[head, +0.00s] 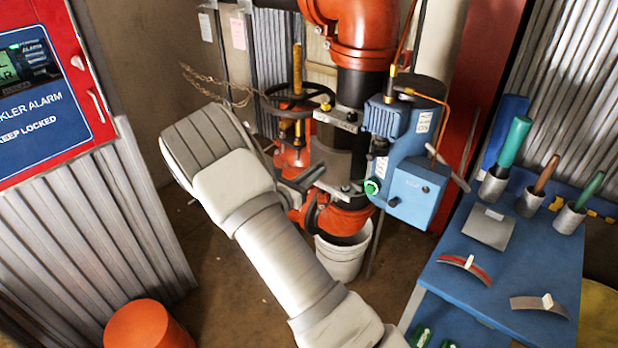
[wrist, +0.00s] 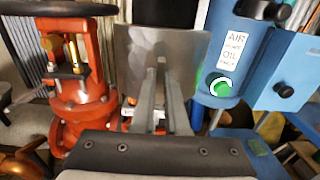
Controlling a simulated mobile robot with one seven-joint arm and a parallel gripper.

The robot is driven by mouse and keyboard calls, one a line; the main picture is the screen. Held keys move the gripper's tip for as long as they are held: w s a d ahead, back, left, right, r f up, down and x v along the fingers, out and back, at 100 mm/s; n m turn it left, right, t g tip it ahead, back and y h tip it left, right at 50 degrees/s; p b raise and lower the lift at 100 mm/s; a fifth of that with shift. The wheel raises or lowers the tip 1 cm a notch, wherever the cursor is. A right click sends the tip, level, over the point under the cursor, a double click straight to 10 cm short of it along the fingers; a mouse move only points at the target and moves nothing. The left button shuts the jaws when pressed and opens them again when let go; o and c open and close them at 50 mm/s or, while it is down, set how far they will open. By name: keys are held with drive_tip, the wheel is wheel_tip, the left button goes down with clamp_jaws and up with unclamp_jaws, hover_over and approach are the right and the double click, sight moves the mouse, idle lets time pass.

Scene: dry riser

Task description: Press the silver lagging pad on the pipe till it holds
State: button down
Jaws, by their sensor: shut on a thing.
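The silver lagging pad (wrist: 192,52) is upright in front of the dark pipe (wrist: 165,12), seen straight beyond my fingers in the wrist view. In the head view the pad (head: 345,158) shows as a grey curved face on the pipe's middle, between two brackets. It looks to lie against the pipe; whether its whole face touches I cannot tell. My gripper (wrist: 160,92) is shut on the pad, its fingers pointing at the pad's middle. In the head view my gripper (head: 310,178) reaches it from the left, fingertips partly hidden.
A blue compressor (head: 418,190) stands close right of the pipe; a red valve with a handwheel (head: 295,95) is close left. A white bucket (head: 343,258) is below. The blue table (head: 445,305) holds a red pad (head: 466,268), another grey pad (head: 540,306) and tools in cups.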

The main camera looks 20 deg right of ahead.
drive_tip(key=b+x, duration=0.1)
drive_tip(key=x, duration=0.7)
drive_tip(key=shift+w+d+r, duration=0.1)
drive_tip(key=shift+w+d, duration=0.1)
drive_tip(key=shift+d, duration=0.2)
idle(2.5)
drive_tip(key=c, duration=0.8)
unclamp_jaws()
drive_tip(key=shift+c, duration=0.2)
